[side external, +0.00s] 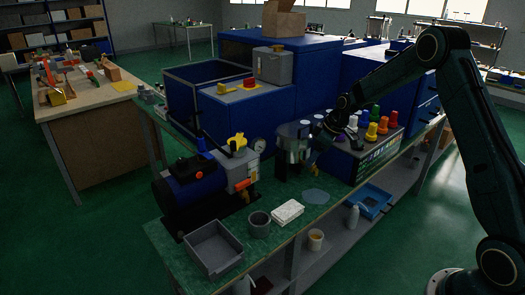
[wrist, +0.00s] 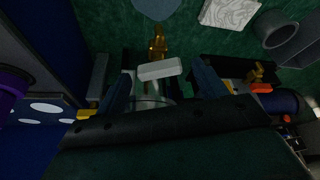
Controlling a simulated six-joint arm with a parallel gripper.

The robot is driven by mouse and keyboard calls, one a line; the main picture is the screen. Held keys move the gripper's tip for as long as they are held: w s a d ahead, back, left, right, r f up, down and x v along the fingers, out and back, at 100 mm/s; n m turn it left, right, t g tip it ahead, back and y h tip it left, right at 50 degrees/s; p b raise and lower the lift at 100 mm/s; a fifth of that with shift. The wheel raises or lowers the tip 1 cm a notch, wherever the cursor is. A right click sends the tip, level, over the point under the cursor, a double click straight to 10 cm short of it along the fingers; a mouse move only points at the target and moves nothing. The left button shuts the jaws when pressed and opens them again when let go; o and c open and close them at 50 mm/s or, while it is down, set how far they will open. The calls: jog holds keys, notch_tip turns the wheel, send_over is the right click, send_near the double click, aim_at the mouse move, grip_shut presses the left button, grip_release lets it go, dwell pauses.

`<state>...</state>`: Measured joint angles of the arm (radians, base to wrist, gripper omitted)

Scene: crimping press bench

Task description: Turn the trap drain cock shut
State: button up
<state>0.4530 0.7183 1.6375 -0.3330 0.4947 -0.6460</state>
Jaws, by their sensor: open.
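A brass cock (wrist: 157,42) shows at the top middle of the wrist view, with a pale grey block-shaped handle (wrist: 160,70) on its near side. I take this as the trap drain cock. My gripper (wrist: 165,88) is open, one dark blue finger on each side of the handle, with gaps visible between. Whether either finger touches it I cannot tell. In the side view my gripper (side external: 318,146) is beside a shiny metal cylinder (side external: 291,143) on the bench. The cock is small and dark there, and the fingertips are hard to make out.
A panel of coloured caps (side external: 372,128) is close on the right. A white block (side external: 287,212), grey cup (side external: 259,224) and grey tray (side external: 214,248) lie along the front edge.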

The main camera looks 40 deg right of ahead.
jog(key=c, duration=1)
jog(key=shift+a+m+t+h, duration=0.15)
jog(key=shift+m+h, duration=0.3)
jog(key=shift+m, duration=0.75)
jog(key=shift+m+t+h, duration=0.15)
jog(key=shift+m+h, duration=0.3)
jog(key=shift+m, duration=0.75)
jog(key=o, duration=1)
